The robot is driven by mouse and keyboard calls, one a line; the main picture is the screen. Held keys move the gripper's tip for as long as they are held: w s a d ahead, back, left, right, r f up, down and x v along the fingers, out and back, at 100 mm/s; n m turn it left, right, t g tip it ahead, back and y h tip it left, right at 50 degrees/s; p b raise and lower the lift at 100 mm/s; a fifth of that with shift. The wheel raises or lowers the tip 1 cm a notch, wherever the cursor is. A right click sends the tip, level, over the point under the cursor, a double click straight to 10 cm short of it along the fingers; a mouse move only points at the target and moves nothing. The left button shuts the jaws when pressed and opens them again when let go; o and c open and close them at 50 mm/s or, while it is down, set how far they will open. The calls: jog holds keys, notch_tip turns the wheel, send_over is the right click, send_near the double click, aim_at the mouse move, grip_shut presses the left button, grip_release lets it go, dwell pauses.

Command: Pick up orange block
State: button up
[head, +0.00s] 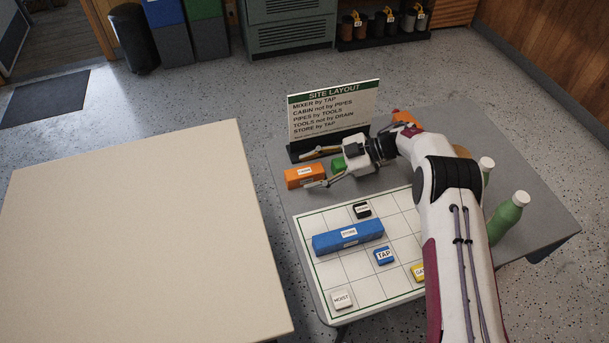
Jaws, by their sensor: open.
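The near finger overlaps the block's lower right edge. I cannot tell whether either finger touches it. A second orange piece (403,116) shows partly behind my arm.
A green block (338,166) sits by my gripper. The sign (334,108) stands close behind. The grid board (330,270) holds a long blue block (347,237) and several small labelled tiles. Green bottles (507,217) stand at right. A bare beige table (140,240) is at left.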

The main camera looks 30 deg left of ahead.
aim_at(310, 171)
jog(key=shift+s+a+f, duration=0.15)
jog(key=shift+s+a, duration=0.05)
jog(key=shift+a, duration=0.1)
jog(key=c, duration=1.3)
jog(key=shift+c, duration=0.2)
jog(key=shift+r, duration=0.35)
grip_shut()
notch_tip(310, 171, up, 9)
jog(key=shift+r, duration=0.2)
